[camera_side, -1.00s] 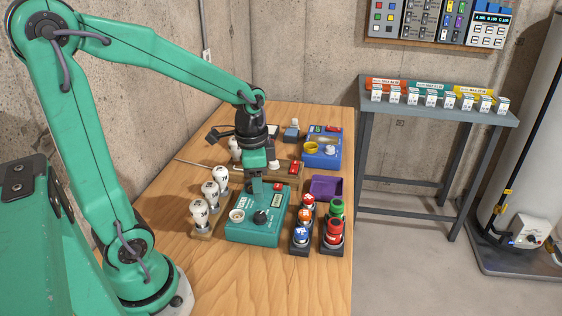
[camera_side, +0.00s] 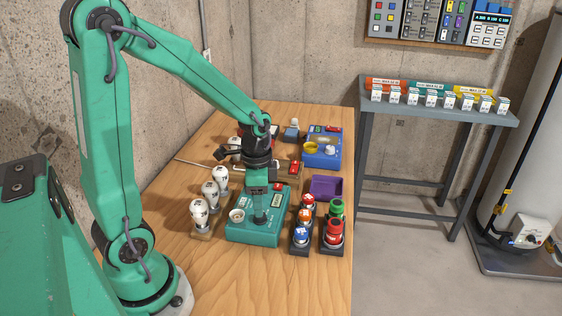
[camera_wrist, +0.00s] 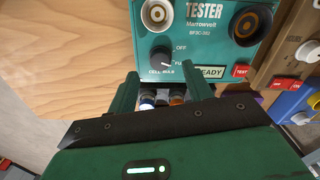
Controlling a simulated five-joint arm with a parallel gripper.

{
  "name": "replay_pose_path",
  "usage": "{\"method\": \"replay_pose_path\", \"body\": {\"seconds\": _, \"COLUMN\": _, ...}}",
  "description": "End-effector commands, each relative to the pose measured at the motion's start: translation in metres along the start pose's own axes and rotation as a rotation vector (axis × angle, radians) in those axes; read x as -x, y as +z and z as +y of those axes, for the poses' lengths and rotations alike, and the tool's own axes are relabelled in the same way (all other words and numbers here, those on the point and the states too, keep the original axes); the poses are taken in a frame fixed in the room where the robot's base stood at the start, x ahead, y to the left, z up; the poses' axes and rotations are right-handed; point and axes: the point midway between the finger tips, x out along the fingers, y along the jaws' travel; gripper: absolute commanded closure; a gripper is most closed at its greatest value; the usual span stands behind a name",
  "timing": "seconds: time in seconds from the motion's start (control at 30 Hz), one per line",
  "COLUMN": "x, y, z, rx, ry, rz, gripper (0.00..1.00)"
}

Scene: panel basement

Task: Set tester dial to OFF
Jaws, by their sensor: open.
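The teal tester (camera_side: 243,236) sits on the wooden bench in the side view. In the wrist view its panel (camera_wrist: 213,42) shows upside the jaws, with a round black dial (camera_wrist: 161,57). Labels beside the dial read OFF, a partly hidden "FU", and CELL BULB. The dial's pointer is too small to read surely. My gripper (camera_wrist: 162,80) is open, its two fingertips apart just below the dial in that view, with nothing between them. In the side view my gripper (camera_side: 260,215) points down over the tester's front and hides the dial.
White bulbs (camera_side: 210,193) stand left of the tester. Racks of coloured cells (camera_side: 333,232) stand close on its right. A purple tray (camera_side: 326,187) and a blue device (camera_side: 322,153) lie behind. The bench front is clear.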

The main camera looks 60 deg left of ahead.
Motion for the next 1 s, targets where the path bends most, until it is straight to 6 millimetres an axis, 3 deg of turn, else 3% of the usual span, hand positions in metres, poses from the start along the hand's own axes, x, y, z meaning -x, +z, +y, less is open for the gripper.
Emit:
{"method": "replay_pose_path", "body": {"seconds": 0.33, "x": -0.034, "y": 0.000, "z": 0.001, "rx": 0.000, "ry": 0.002, "rz": -0.002, "gripper": 0.50}}
{"method": "replay_pose_path", "body": {"seconds": 0.77, "x": -0.040, "y": 0.000, "z": 0.000, "rx": 0.000, "ry": 0.000, "rz": 0.000, "gripper": 0.50}}
{"method": "replay_pose_path", "body": {"seconds": 1.0, "x": -0.040, "y": 0.000, "z": 0.000, "rx": 0.000, "ry": 0.000, "rz": 0.000, "gripper": 0.93}}
